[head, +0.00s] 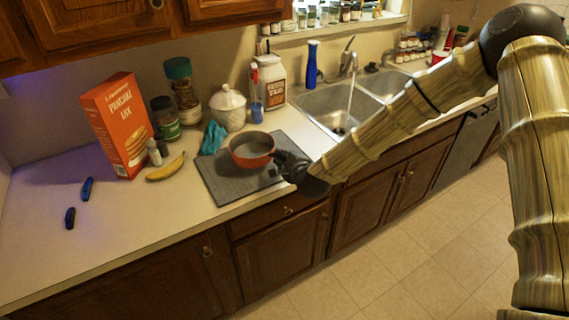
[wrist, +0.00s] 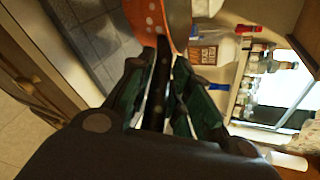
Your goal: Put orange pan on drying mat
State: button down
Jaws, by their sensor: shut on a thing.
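The orange pan (head: 252,151) is over the grey drying mat (head: 218,186) on the counter, left of the sink. It looks level, and I cannot tell whether its base touches the mat. My gripper (head: 281,163) is at the pan's right side, shut on its dark handle. In the wrist view the fingers (wrist: 160,100) close around the black handle (wrist: 160,72), and the orange pan wall (wrist: 150,22) shows just past them. The gripper covers most of the handle in the head view.
A blue cloth (head: 213,138) and white jar (head: 228,108) stand behind the mat. A banana (head: 166,168) and pancake mix box (head: 117,125) are to the left. The sink (head: 335,112) with running water is to the right. The mat's front lies near the counter edge.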

jog(key=shift+w+r, duration=0.15)
jog(key=shift+w, duration=0.2)
jog(key=shift+f+p, duration=1.2)
jog(key=shift+f, duration=0.8)
jog(key=c, duration=1.3)
grip_release()
jog(key=b+v, duration=0.4)
jog(key=v, duration=0.8)
